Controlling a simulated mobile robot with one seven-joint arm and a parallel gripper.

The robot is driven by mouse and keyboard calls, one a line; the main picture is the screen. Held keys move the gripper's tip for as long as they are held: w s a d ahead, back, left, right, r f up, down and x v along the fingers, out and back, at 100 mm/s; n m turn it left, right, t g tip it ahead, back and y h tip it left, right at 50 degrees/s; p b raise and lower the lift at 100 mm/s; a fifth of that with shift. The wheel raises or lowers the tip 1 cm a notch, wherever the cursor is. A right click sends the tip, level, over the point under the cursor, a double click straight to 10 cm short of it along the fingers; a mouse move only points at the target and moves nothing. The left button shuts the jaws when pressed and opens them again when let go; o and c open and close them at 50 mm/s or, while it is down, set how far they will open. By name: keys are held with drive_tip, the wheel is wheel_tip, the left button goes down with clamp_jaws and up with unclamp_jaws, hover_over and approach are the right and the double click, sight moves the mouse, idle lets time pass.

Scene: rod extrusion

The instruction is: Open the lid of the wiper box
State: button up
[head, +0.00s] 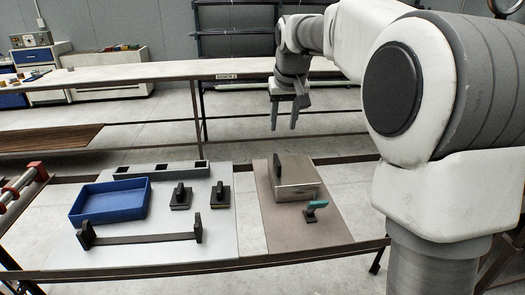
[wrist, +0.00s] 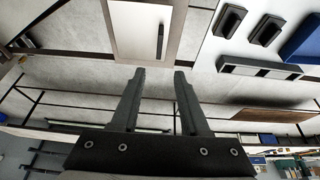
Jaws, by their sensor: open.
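The wiper box (head: 297,192) is a low, light metallic box on a brown board. Its lid (head: 296,174) appears shut, with an upright black handle (head: 278,167) at its left side. The wrist view shows the box's pale top (wrist: 135,30) with the dark handle (wrist: 160,41) in front of the jaws. My gripper (head: 283,124) is open and empty, held above and behind the box and touching nothing. Both fingers (wrist: 160,74) show apart in the wrist view, pointing toward the box.
A teal-handled tool (head: 316,205) stands just in front of the box. Left of it, a white board (head: 235,245) holds a blue tray (head: 110,200), two black-handled blocks (head: 180,198), a slotted grey bar (head: 160,170) and a dark bar on posts (head: 140,239). A long bench (head: 140,72) stands behind.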

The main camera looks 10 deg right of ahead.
sight(277, 160)
drive_tip(key=b+x, duration=0.2)
drive_tip(key=x, duration=1.5)
drive_tip(key=shift+w+d+f, duration=0.1)
drive_tip(key=shift+w+f, duration=0.05)
drive_tip(key=shift+w, duration=0.1)
clamp_jaws()
idle(0.7)
